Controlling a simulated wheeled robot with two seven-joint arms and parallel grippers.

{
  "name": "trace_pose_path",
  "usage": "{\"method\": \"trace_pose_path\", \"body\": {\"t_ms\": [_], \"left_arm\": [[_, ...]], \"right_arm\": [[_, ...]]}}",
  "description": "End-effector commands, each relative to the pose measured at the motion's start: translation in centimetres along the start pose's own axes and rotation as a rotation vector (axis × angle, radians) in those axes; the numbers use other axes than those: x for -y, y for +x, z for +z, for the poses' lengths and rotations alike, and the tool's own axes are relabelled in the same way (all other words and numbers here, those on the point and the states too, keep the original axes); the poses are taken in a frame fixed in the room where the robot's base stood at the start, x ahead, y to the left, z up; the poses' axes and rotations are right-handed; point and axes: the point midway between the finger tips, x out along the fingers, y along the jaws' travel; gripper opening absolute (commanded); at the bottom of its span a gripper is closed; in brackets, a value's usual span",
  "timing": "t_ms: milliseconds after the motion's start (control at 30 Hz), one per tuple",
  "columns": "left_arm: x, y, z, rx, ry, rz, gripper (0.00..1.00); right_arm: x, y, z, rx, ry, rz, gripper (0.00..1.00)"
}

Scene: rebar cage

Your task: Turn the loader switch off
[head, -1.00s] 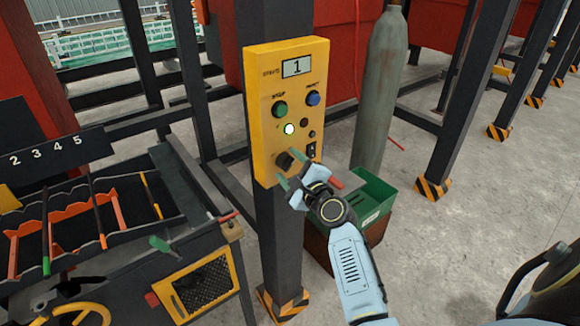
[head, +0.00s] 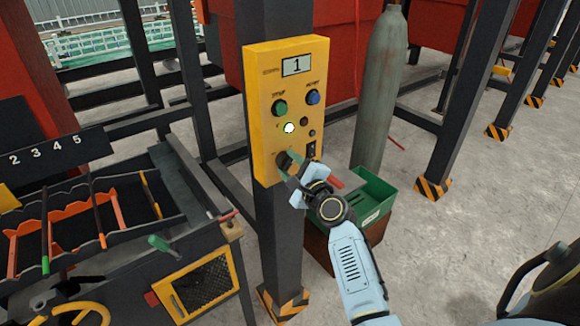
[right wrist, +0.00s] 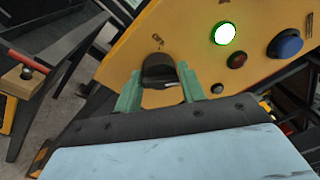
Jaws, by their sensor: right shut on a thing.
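The yellow control panel (head: 262,115) hangs on a dark post. It carries a display reading 1, a green button (head: 280,108), a blue button (head: 313,97) and a lit green-white lamp (head: 289,128). The black rotary switch (right wrist: 158,70) is at the panel's lower part, with partly hidden lettering beside it. My right gripper (right wrist: 170,88) is shut on this switch, one green fingertip on each side of it. In the head view my right gripper (head: 290,165) covers much of the switch. My left gripper is not in view.
A green bin (head: 372,190) and a grey gas cylinder (head: 381,100) stand right of the post. A dark machine with a numbered rack (head: 45,145) and slotted trays is at the left. Concrete floor is open at the right.

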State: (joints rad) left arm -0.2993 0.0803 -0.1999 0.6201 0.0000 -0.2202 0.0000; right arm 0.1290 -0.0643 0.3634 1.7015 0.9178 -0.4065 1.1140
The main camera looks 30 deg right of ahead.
Motion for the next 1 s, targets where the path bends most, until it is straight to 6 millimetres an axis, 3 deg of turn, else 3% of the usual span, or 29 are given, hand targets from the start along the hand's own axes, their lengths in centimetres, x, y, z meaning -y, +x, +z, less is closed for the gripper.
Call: {"method": "trace_pose_path", "body": {"t_ms": [1000], "left_arm": [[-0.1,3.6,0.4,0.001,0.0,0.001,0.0]], "right_arm": [[-0.8,-0.1,-0.6,0.057,-0.893,-0.073,0.17]]}}
